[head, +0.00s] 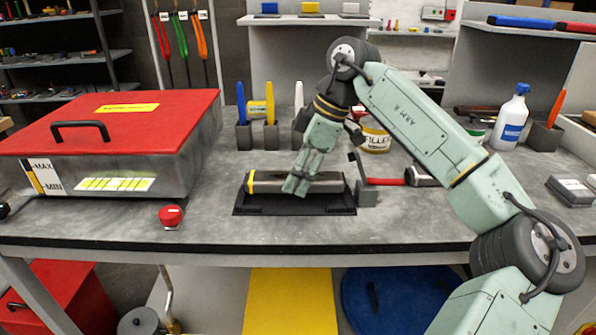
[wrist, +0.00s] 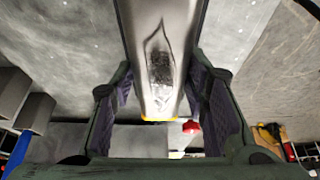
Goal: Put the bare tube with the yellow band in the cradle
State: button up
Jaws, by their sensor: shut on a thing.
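The bare grey tube (head: 270,187) lies level, left to right, with its yellow band (head: 251,182) at the left end. In the wrist view the tube (wrist: 163,50) runs between my fingers, with a dark mark on its surface and the yellow band (wrist: 158,120) at the far end. My gripper (head: 300,187) points down and is shut on the tube near its middle. The black cradle (head: 295,211) is directly below the tube on the bench. The tube and my fingers hide part of it, and I cannot tell whether the tube rests in it.
A red-lidded tank (head: 110,120) stands at the left, with a red button (head: 171,215) in front. A red-handled tool (head: 390,182) lies just right of the cradle. Upright markers in holders and a filler tin (head: 375,138) stand behind. A spray bottle (head: 511,118) is at the right.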

jog(key=shift+f, duration=0.2)
jog(key=shift+f, duration=0.1)
jog(key=shift+f+b, duration=0.45)
jog(key=shift+f, duration=0.05)
jog(key=o, duration=1.4)
jog(key=shift+s+f, duration=0.1)
jog(key=v, duration=1.3)
jog(key=shift+a+r, duration=0.15)
jog(key=shift+r, duration=0.1)
